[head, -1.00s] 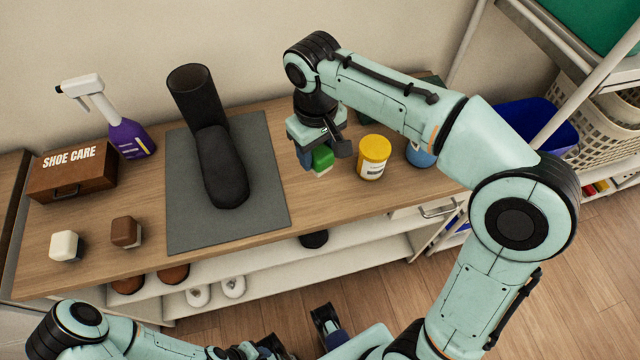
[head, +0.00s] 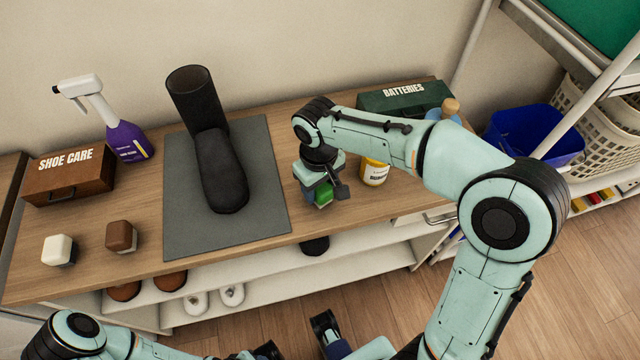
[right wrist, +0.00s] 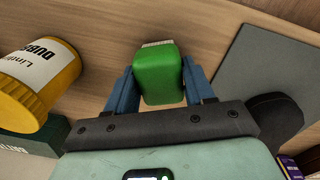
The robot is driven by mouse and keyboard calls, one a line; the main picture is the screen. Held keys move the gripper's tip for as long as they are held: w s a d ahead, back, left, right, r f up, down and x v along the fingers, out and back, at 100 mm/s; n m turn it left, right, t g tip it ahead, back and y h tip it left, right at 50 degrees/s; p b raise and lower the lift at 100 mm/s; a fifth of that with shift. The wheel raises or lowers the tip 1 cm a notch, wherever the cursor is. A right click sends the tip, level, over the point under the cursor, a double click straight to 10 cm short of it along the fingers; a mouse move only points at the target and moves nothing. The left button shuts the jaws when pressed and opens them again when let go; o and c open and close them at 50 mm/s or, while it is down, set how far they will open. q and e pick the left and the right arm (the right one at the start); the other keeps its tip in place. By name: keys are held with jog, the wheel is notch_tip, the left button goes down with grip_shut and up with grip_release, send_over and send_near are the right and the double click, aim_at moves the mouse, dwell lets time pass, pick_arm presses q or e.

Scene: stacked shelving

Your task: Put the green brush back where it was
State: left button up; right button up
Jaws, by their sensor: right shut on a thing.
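The green brush (head: 323,195) is between the fingers of my right gripper (head: 316,196), which is shut on it, over the tabletop right of the grey mat (head: 262,217). In the right wrist view the green brush (right wrist: 159,73) sits between two blue fingers, its pale bristles pointing away from the gripper. I cannot tell if the bristles touch the table. A white-topped brush (head: 58,250) and a brown-topped brush (head: 121,237) stand at the left front of the table. My left gripper (head: 268,350) is only partly visible at the bottom edge, its fingers unclear.
A black boot (head: 218,165) lies on the mat. A yellow tin (head: 374,172) stands close right of my right gripper, with a green batteries box (head: 405,98) behind. A purple spray bottle (head: 128,140) and shoe care box (head: 68,174) stand left. Bare wood lies around the brushes.

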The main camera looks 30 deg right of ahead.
jog(key=shift+f, duration=0.1)
jog(key=o, duration=1.2)
notch_tip(320, 180, up, 12)
jog(key=p, duration=0.2)
jog(key=shift+a, duration=0.2)
jog(key=shift+s, duration=0.1)
